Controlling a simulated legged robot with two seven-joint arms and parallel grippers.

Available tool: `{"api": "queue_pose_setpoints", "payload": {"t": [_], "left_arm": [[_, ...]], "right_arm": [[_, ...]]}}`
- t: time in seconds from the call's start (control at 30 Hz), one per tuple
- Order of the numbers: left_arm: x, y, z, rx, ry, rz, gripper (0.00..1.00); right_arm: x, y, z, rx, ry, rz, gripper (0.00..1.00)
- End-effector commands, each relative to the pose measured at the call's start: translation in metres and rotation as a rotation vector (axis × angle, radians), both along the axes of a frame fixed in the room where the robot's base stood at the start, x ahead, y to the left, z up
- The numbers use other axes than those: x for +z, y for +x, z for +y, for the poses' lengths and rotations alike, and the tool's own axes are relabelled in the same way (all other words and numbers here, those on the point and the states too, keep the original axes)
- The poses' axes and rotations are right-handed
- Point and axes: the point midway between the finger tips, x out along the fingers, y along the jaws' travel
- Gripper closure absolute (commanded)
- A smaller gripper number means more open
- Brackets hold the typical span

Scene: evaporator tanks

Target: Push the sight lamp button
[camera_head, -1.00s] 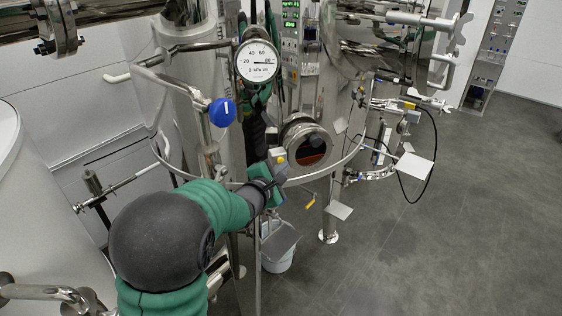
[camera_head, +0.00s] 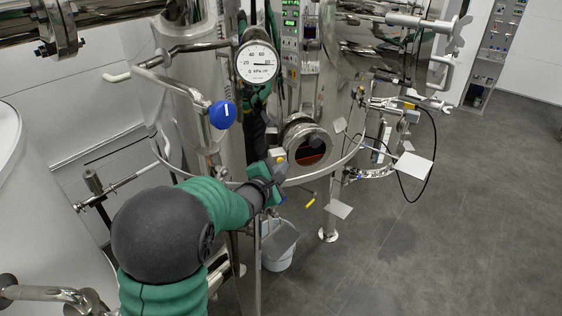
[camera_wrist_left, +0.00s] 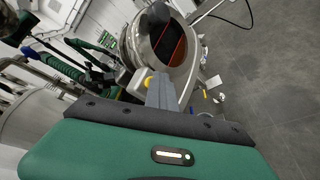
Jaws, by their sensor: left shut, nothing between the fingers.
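The sight glass (camera_head: 308,150) is a round metal port with a dark, reddish window on the tank's front. A small grey lamp housing with a yellow button (camera_head: 280,160) sits at its lower left. The yellow button also shows in the left wrist view (camera_wrist_left: 149,82), right beside my fingertips. My left gripper (camera_head: 276,171) is shut and empty, with its fingers pointing up at the lamp housing. In the left wrist view the shut grey fingers (camera_wrist_left: 162,88) partly overlap the housing, and I cannot tell whether they touch the button. My right gripper is not in view.
A pressure gauge (camera_head: 257,63) and a blue-capped valve (camera_head: 222,114) stand above and left of my arm. A curved metal rail passes close to the gripper. A bucket (camera_head: 279,250) stands below. The floor at right (camera_head: 450,230) is open.

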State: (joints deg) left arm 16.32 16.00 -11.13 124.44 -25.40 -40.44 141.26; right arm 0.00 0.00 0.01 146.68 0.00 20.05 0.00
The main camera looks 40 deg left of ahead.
Motion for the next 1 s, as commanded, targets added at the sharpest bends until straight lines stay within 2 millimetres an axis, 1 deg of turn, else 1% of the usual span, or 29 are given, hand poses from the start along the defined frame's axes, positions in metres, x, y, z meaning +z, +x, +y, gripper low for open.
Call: {"api": "queue_pose_setpoints", "payload": {"t": [0.07,0.5,0.6,0.83,0.87,0.93,0.97,1.0], "left_arm": [[0.000,-0.003,-0.003,0.002,-0.001,0.000,1.00],[-0.002,-0.031,-0.045,0.001,-0.002,0.001,1.00],[-0.002,-0.034,-0.049,0.001,0.000,0.003,1.00],[-0.002,-0.034,-0.049,0.000,0.001,0.004,1.00],[-0.004,-0.034,-0.050,-0.001,0.007,0.010,1.00],[-0.020,-0.037,-0.054,-0.016,0.053,0.048,1.00],[-0.032,-0.038,-0.057,-0.029,0.093,0.079,1.00],[-0.052,-0.042,-0.063,-0.057,0.164,0.137,1.00]], "right_arm": [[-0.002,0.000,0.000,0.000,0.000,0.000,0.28],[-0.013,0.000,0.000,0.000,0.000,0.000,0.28],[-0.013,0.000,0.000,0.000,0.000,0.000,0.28],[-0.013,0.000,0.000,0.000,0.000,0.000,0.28],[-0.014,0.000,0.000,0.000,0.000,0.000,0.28],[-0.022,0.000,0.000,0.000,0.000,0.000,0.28],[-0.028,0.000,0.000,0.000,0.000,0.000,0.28],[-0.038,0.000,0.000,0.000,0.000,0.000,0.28]]}}
